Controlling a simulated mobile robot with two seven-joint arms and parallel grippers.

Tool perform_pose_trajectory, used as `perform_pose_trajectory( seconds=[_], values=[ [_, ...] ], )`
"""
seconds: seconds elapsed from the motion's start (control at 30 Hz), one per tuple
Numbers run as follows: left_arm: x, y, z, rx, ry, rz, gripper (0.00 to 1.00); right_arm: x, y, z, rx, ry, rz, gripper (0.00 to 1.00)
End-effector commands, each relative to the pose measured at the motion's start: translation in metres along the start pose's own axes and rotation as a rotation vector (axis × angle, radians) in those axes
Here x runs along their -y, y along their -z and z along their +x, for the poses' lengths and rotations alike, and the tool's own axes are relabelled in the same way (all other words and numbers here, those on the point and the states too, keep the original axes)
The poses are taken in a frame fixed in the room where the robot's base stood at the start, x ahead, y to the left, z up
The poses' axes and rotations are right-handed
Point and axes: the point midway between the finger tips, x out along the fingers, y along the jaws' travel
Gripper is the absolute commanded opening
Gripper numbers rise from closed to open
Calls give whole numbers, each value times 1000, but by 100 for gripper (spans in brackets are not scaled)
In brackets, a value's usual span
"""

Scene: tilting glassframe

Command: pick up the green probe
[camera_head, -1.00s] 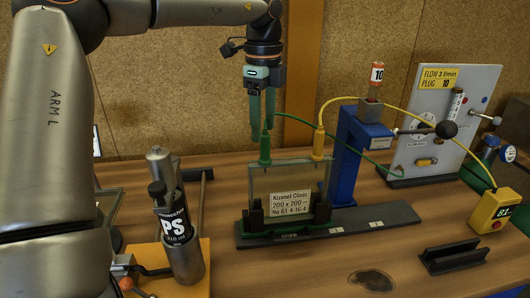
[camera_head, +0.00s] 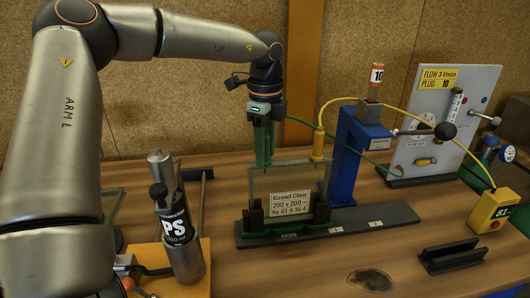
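The green probe stands at the top left corner of the upright glass frame (camera_head: 285,178). Its body is mostly hidden by my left gripper (camera_head: 264,158), whose green fingers point straight down around it. I cannot tell whether the fingers touch it or are closed on it. The probe's green cable (camera_head: 300,122) runs right, behind the blue post. My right gripper is not in view.
A yellow probe (camera_head: 318,145) with a yellow cable stands at the frame's top right corner. A blue post (camera_head: 348,150), a flow panel (camera_head: 440,125) and a yellow meter (camera_head: 493,210) stand to the right. A PS bottle (camera_head: 176,222) is at the left.

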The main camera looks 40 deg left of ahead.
Motion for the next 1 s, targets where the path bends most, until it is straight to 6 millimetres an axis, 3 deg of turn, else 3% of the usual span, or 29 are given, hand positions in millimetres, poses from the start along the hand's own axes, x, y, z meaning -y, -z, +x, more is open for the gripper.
perform_pose_trajectory(
  seconds=[0.03, 0.37, 0.83, 1.0],
  values=[
    [0, 0, 0, 0, 0, 0, 38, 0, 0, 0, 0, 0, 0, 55],
    [0, 0, -1, 0, 1, 0, 0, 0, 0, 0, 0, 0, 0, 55],
    [0, 0, -2, 0, 2, 0, 0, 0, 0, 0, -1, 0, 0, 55],
    [1, 0, -11, 0, 3, -1, 0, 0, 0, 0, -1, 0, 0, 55]
  ],
)
